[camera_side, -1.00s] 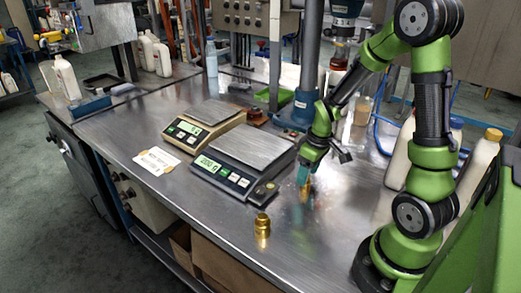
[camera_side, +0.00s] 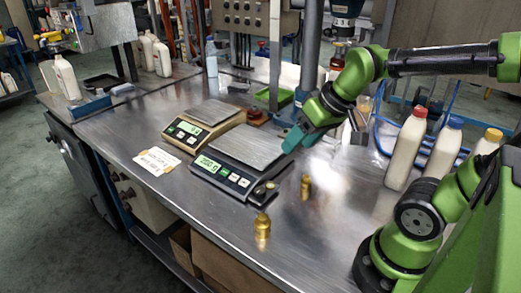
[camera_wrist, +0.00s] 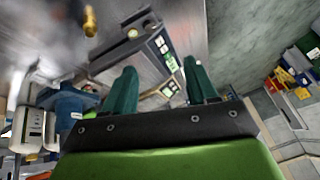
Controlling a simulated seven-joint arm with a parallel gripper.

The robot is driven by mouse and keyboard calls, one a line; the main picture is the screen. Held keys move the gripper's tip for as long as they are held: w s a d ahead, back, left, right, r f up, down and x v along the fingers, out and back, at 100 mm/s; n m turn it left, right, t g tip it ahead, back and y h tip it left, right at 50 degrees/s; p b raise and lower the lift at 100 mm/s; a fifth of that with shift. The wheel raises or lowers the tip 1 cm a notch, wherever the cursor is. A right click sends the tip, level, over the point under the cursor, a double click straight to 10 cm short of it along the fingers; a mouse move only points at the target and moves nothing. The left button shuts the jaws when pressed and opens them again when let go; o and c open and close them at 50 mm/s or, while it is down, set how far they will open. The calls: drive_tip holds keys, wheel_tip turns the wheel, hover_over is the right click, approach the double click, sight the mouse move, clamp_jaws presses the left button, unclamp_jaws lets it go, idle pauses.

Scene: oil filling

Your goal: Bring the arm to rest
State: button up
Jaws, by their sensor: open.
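My gripper (camera_side: 292,141) is raised over the right edge of the larger scale in the side view, its teal fingers pointing down and left. In the wrist view my gripper (camera_wrist: 160,88) has its two fingers spread apart with nothing between them. A small brass piece (camera_side: 306,187) stands upright on the metal bench (camera_side: 335,235), below and apart from the gripper. A second brass piece (camera_side: 262,229) stands nearer the bench's front edge. A brass piece also shows blurred in the wrist view (camera_wrist: 90,20).
The larger scale (camera_side: 245,148) and a smaller scale (camera_side: 212,113) stand left of the gripper. White bottles (camera_side: 405,150) with coloured caps stand at right. A white card (camera_side: 157,161) lies at the left.

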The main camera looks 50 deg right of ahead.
drive_tip(key=shift+m+t+y, duration=0.5)
drive_tip(key=shift+t, duration=0.2)
drive_tip(key=s+a, duration=0.1)
drive_tip(key=a+r, duration=0.1)
drive_tip(key=s+a+r, duration=0.1)
drive_tip(key=a, duration=0.1)
drive_tip(key=shift+s+r, duration=0.1)
drive_tip(key=shift+s, duration=0.2)
